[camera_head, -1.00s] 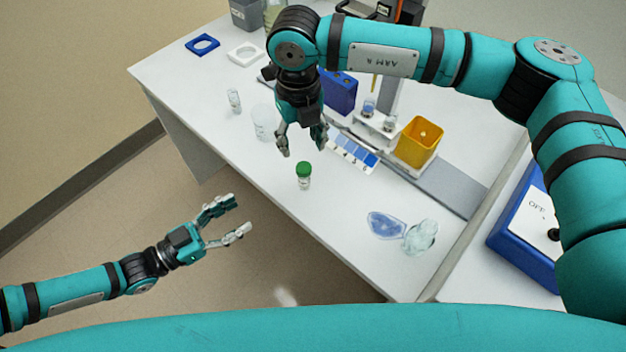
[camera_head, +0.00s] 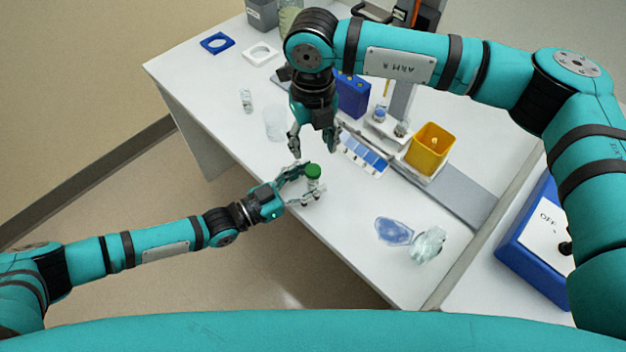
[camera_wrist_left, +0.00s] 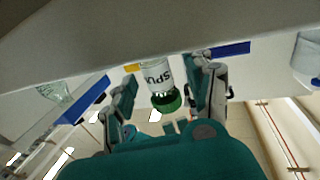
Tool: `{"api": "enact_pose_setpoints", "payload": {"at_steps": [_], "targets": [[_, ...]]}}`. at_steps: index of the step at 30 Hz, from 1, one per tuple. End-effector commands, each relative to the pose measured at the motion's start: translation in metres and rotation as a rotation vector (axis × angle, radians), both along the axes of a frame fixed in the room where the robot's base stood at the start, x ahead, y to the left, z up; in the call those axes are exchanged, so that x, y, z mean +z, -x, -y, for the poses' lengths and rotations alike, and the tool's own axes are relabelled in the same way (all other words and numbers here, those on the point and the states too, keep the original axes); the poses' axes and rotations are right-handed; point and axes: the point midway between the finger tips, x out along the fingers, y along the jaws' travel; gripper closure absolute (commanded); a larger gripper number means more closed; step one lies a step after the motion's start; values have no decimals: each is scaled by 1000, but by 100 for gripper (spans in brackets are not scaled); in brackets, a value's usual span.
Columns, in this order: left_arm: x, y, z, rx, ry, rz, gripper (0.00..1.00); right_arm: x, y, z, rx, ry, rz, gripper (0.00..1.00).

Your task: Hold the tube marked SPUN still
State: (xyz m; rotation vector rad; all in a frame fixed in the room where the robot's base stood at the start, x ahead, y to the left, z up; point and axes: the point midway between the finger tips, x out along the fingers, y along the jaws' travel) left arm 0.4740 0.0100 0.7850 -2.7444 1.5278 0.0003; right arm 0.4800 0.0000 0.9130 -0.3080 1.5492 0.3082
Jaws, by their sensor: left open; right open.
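The tube marked SPUN (camera_head: 314,184) is a small clear tube with a green cap, standing upright near the front edge of the white table. In the left wrist view the tube (camera_wrist_left: 157,76) appears upside down, with "SPU" readable on its label. My left gripper (camera_head: 301,184) is open, with its fingers on either side of the tube; I cannot tell whether they touch it. In the left wrist view the left gripper's fingers (camera_wrist_left: 163,88) show apart with the tube between them. My right gripper (camera_head: 314,147) is open and empty, pointing down just behind the tube.
A yellow bin (camera_head: 430,148), a blue colour card (camera_head: 364,154) and a blue box (camera_head: 352,95) stand behind. A clear beaker (camera_head: 275,124) and small vial (camera_head: 246,100) are at left. Goggles (camera_head: 393,231) and a crumpled clear item (camera_head: 428,245) lie at right.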

Motion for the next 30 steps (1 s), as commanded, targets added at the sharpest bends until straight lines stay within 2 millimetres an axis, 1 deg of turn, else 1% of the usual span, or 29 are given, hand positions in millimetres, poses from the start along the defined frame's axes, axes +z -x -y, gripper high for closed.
{"api": "enact_pose_setpoints", "payload": {"at_steps": [1, 5, 13, 25, 30], "targets": [[0, -2, 4, -1, 0, 0, 47, 0, 0, 0, 0, 0, 0, 49], [0, -5, 9, -1, 0, 0, 47, 0, 0, 0, 0, 0, 0, 49], [0, -5, 10, -1, 0, 0, 47, 0, 0, 0, 0, 0, 0, 49], [0, -5, 9, -1, 0, 0, 99, 0, 0, 0, 0, 0, 0, 49], [0, -5, 9, -1, 0, 0, 100, 0, 0, 0, 0, 0, 0, 49]]}}
